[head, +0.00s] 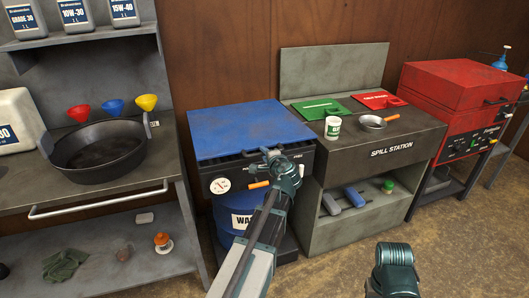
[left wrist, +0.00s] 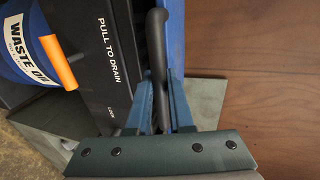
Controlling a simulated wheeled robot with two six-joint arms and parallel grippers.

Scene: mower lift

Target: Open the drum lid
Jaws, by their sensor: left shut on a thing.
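The blue drum lid (head: 245,128) lies flat or nearly flat over the black top of the waste-oil drum (head: 236,215); I cannot tell whether it is slightly raised. My left gripper (head: 270,156) is at the lid's front edge. In the left wrist view my left gripper (left wrist: 160,108) is shut on a dark bar handle (left wrist: 157,50), which runs between its blue fingers. The blue lid edge (left wrist: 175,45) shows beside the handle. A teal part of my right arm shows at the bottom right of the head view; its fingers do not show.
An orange drain handle (head: 259,185) sticks out at the drum's front; it also shows in the left wrist view (left wrist: 58,62). A bench (head: 110,190) stands on the left.

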